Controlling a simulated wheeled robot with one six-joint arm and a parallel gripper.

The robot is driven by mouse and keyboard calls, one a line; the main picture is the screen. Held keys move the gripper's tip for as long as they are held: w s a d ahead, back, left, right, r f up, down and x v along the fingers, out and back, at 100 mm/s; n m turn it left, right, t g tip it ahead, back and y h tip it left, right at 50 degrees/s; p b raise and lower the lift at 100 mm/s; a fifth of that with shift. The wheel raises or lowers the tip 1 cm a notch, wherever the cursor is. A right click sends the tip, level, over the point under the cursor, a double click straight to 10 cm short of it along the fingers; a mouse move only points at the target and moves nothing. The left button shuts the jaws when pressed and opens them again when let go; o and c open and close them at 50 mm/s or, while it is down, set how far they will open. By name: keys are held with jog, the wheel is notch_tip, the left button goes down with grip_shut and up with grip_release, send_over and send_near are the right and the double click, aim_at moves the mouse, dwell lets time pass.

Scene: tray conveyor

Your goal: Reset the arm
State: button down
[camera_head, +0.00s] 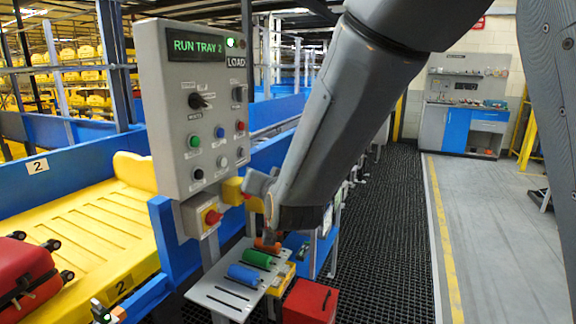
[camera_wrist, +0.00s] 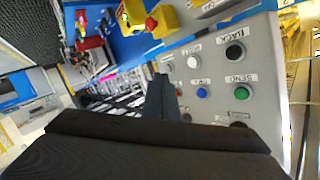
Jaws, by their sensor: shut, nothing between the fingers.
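My arm reaches down from the top right in the head view. My gripper (camera_head: 258,185) is beside the lower right edge of the grey control panel (camera_head: 172,130), and is partly hidden by my wrist. In the wrist view my gripper (camera_wrist: 163,88) is shut and empty, in front of the panel (camera_wrist: 262,80). A green button (camera_wrist: 241,92), a blue button (camera_wrist: 202,92) and a black button (camera_wrist: 235,51) show there. I cannot tell if the fingertips touch anything. The panel display (camera_head: 196,46) reads "RUN TRAY 2".
A small shelf (camera_head: 222,292) holds a blue cylinder (camera_head: 244,274) and a green cylinder (camera_head: 257,258). A red box (camera_head: 310,302) stands beside it. A yellow tray (camera_head: 95,225) carries a red suitcase (camera_head: 25,278).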

jog(key=s+d+f+n+g+h, duration=0.1)
jog(key=s+d+f+g+h, duration=0.1)
jog(key=s+d+f+g, duration=0.45)
jog(key=s+d+f+g+h, duration=0.1)
jog(key=s+d+f+h, duration=0.15)
jog(key=d+f, duration=0.65)
jog(key=s+d+f+g, duration=0.2)
jog(key=s+d+g, duration=0.3)
jog(key=s+d, duration=0.7)
jog(key=s, duration=0.3)
jog(key=shift+s+d+f+n+g+h, duration=0.25)
jog(key=shift+d+n+g+h, duration=0.05)
jog(key=shift+d+g+h, duration=0.1)
dwell(4.6)
